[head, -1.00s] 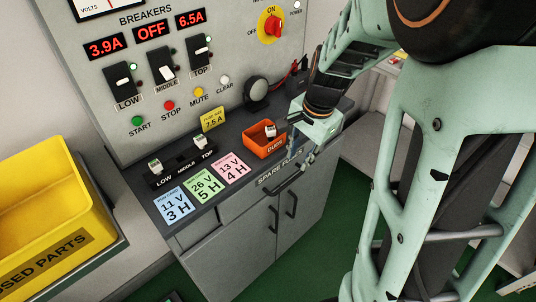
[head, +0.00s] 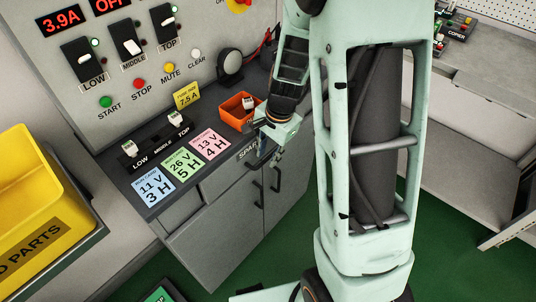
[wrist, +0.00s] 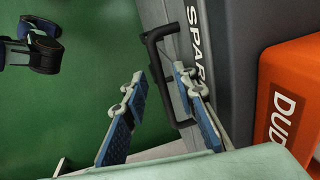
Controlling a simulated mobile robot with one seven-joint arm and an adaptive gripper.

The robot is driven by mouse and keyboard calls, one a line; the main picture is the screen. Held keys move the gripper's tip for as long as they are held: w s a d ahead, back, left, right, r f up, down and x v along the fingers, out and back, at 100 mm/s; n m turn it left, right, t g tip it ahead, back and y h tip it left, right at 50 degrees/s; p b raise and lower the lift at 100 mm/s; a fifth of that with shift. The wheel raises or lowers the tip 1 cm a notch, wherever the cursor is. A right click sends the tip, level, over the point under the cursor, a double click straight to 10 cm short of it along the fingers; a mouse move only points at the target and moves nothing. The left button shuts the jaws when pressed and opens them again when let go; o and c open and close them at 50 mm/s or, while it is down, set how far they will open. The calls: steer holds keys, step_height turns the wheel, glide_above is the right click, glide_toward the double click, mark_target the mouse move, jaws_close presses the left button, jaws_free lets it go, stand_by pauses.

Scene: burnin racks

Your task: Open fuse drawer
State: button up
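The fuse drawer (head: 224,179) is in the grey cabinet front just under the counter, with a partly covered "SPARE" label (head: 248,150). It looks shut. In the wrist view its label (wrist: 197,40) and black bar handle (wrist: 158,65) show. My gripper (head: 268,157) is at the drawer front in the head view, covering part of the label. In the wrist view my gripper (wrist: 160,74) is open, one finger on each side of the handle bar in the picture. A gap shows on the left finger's side. I cannot tell whether the right finger touches the bar.
An orange "DUDS" bin (head: 238,113) sits on the counter above the drawer, close to my gripper in the wrist view (wrist: 290,85). Black door handles (head: 275,180) are below. Green floor (wrist: 80,100) is open before the cabinet.

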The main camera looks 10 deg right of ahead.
steer(key=shift+c, duration=0.3)
jaws_close()
steer(key=shift+d, duration=0.1)
